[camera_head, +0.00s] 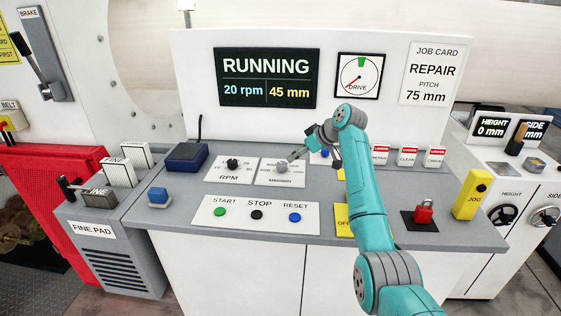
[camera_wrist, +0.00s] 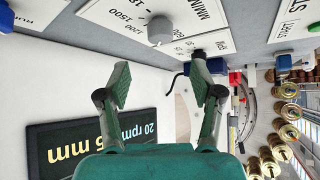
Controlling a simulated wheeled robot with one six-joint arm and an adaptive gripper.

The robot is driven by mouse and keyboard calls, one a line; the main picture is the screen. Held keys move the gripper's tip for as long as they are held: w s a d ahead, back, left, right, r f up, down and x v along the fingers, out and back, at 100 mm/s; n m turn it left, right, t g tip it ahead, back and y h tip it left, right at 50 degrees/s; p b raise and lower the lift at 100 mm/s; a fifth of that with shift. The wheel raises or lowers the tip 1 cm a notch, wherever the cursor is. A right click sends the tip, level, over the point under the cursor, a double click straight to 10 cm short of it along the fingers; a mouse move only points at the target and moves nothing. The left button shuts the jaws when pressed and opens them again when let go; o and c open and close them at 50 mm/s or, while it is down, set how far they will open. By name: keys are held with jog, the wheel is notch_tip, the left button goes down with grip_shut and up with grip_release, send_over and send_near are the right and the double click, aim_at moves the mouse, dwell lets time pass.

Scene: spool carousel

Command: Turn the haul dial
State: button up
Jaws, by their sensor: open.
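The haul dial, a small grey knob on a white plate, shows in the head view (camera_head: 281,168) just below and left of my gripper (camera_head: 296,156). It also shows in the wrist view (camera_wrist: 160,29), with printed numbers beside it and lettering that looks like MM/MIN. My gripper is open in the wrist view (camera_wrist: 161,78), its two green-padded fingers wide apart and empty. The grey knob lies beyond the fingertips, roughly in line with the gap between them. I see no contact. Part of the dial's plate lettering is too small to read in the head view.
A black RPM knob (camera_head: 232,163) stands to the left. START, STOP and RESET buttons (camera_head: 258,215) lie in front. The upright display (camera_head: 267,78) reads RUNNING, 20 rpm, 45 mm; the job card (camera_head: 432,73) reads REPAIR, pitch 75 mm. A blue knob (camera_head: 325,153) is close to my arm.

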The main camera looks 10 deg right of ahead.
aim_at(282, 164)
jog(key=x, duration=1)
jog(key=c, duration=1.2)
jog(key=shift+o, duration=0.2)
jog(key=shift+s, duration=0.1)
jog(key=m+t+h, duration=0.2)
jog(key=m+h, duration=0.1)
jog(key=m, duration=0.2)
jog(key=shift+h, duration=0.3)
jog(key=shift+m+h, duration=1.4)
jog(key=shift+m, duration=0.5)
jog(key=shift+d, duration=0.1)
